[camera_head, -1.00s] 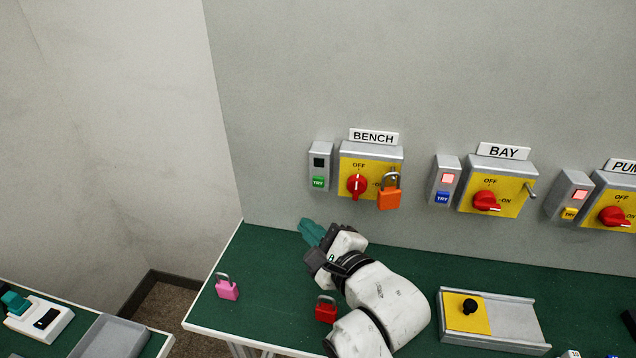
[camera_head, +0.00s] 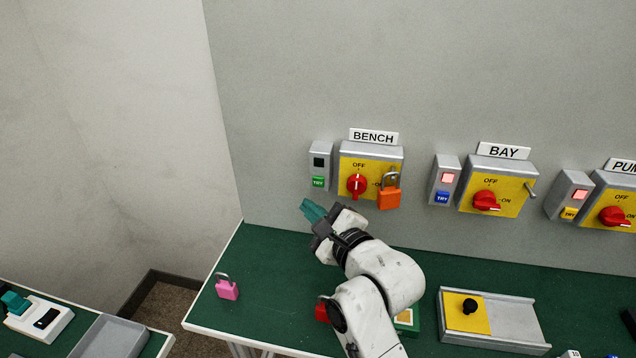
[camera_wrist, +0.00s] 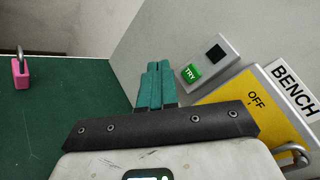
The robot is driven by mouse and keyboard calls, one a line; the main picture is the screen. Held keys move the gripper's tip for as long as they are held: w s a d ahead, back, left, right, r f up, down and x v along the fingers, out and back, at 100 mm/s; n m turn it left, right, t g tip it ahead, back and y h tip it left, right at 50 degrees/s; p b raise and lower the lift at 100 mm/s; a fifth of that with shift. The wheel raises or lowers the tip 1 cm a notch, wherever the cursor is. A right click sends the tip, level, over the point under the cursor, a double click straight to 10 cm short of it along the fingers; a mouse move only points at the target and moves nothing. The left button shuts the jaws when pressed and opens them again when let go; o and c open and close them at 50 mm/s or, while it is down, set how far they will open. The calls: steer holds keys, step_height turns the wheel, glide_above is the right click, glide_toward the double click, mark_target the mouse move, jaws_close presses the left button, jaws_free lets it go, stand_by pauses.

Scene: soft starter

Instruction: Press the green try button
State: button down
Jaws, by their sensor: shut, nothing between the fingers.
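The green TRY button (camera_head: 318,182) sits low on a small grey box (camera_head: 320,153) on the wall, left of the BENCH switch. A dark square window is above it. In the wrist view the green button (camera_wrist: 191,73) lies just right of my fingertips. My gripper (camera_head: 308,207) is shut and empty, its teal fingers pointing up and left, below the button in the head view. In the wrist view my gripper (camera_wrist: 158,66) shows both fingers side by side. I cannot tell the exact gap to the button; no contact shows.
The BENCH box (camera_head: 372,158) has a red knob (camera_head: 357,186) and an orange padlock (camera_head: 389,199). BAY's box (camera_head: 503,176) is to its right. A pink padlock (camera_head: 228,289) and a partly hidden red padlock (camera_head: 322,312) stand on the green bench (camera_head: 265,260).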

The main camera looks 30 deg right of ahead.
mark_target(318, 181)
steer(key=shift+w+d, duration=0.75)
steer(key=shift+w, duration=0.2)
steer(key=shift+w+d, duration=0.7)
steer(key=shift+w, duration=0.25)
steer(key=shift+w+d, duration=0.1)
steer(key=shift+w, duration=0.05)
stand_by(0.6)
steer(key=shift+w+d, duration=0.15)
steer(key=shift+w+d, duration=0.25)
steer(key=shift+w, duration=0.1)
stand_by(0.9)
steer(key=shift+s+a+p, duration=0.1)
steer(key=shift+s+p, duration=0.05)
steer(key=shift+p, duration=0.25)
steer(key=shift+s+a+p, duration=0.4)
steer(key=shift+s+p, duration=0.05)
steer(key=shift+s, duration=0.1)
